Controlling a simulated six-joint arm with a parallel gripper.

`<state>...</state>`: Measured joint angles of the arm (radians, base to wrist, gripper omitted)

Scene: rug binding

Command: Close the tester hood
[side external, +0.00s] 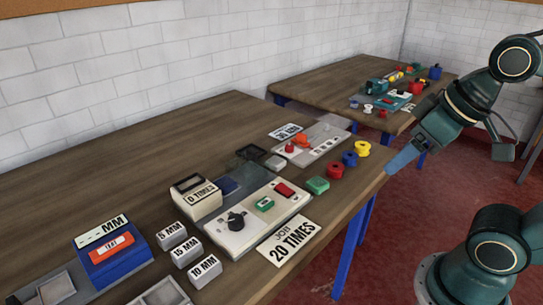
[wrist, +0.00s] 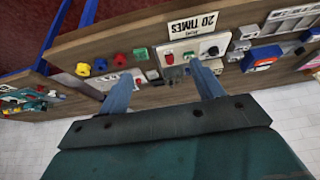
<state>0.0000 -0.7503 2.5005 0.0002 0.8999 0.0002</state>
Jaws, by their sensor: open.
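The tester (side external: 262,222) is a pale panel with a black knob (side external: 236,220), a green button (side external: 265,204) and a red switch (side external: 284,190). Its display box (side external: 195,197) reads 0 TIMES. A dark see-through cover (side external: 246,168), which looks like the hood, seems raised behind the panel; its exact angle is hard to tell. My gripper (side external: 392,168) is open and empty, past the table's right end and apart from the tester. In the wrist view, my gripper (wrist: 160,78) has its two blue fingers spread, with the tester (wrist: 200,48) beyond them.
A JOB 20 TIMES card (side external: 290,241) lies before the tester. A green block (side external: 318,185) and red (side external: 336,171), blue (side external: 350,159) and yellow (side external: 363,149) spools line the edge.

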